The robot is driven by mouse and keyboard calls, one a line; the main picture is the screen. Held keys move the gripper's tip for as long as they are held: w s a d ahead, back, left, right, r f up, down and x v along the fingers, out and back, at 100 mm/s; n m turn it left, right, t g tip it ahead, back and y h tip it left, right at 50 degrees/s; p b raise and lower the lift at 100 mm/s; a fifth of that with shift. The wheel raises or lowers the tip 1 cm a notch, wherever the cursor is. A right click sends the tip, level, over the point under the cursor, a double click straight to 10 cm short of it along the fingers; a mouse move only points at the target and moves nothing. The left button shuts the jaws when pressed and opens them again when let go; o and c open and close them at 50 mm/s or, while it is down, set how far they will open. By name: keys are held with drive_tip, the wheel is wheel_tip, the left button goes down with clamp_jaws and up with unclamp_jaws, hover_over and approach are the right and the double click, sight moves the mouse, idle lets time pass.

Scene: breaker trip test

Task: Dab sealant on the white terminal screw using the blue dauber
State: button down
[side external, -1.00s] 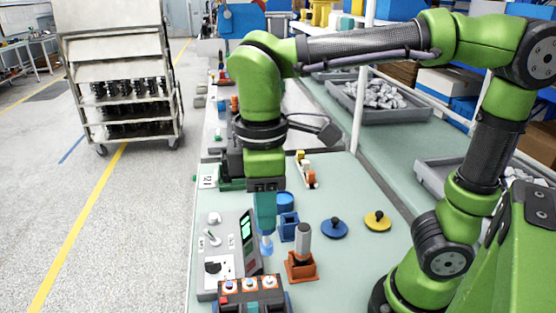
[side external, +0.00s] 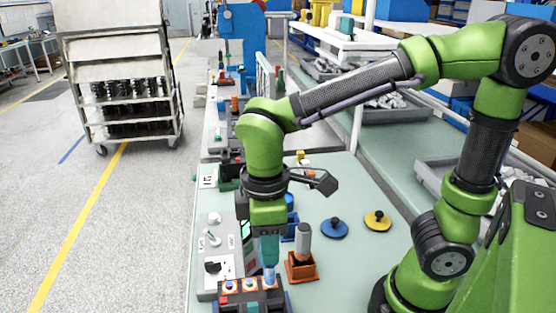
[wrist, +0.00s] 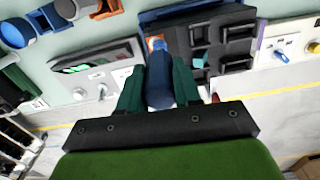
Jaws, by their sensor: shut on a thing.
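My gripper (side external: 269,250) is shut on the blue dauber (side external: 270,276), which points down. In the wrist view the dauber (wrist: 159,88) sits between the two green fingers. Its tip is over the right end of the terminal block (side external: 240,298), at the right-hand screw; I cannot tell whether it touches. The block has a row of pale round screws along its orange-red top. The left screw (side external: 228,286) looks bluish and the middle screw (side external: 250,285) looks white. The right screw is partly hidden by the dauber. In the wrist view the dark block (wrist: 238,30) lies beyond the tip.
A grey panel (side external: 227,221) with a socket and switches stands left of my gripper. A grey-handled tool (side external: 303,240) stands in an orange holder (side external: 301,270) close on the right. Blue (side external: 334,229) and yellow (side external: 377,222) knobbed discs lie farther right, with clear bench around them.

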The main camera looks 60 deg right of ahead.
drive_tip(key=shift+w+d+f, duration=0.15)
drive_tip(key=shift+w+d, duration=0.3)
drive_tip(key=shift+s+a, duration=0.4)
drive_tip(key=shift+r, duration=4.05)
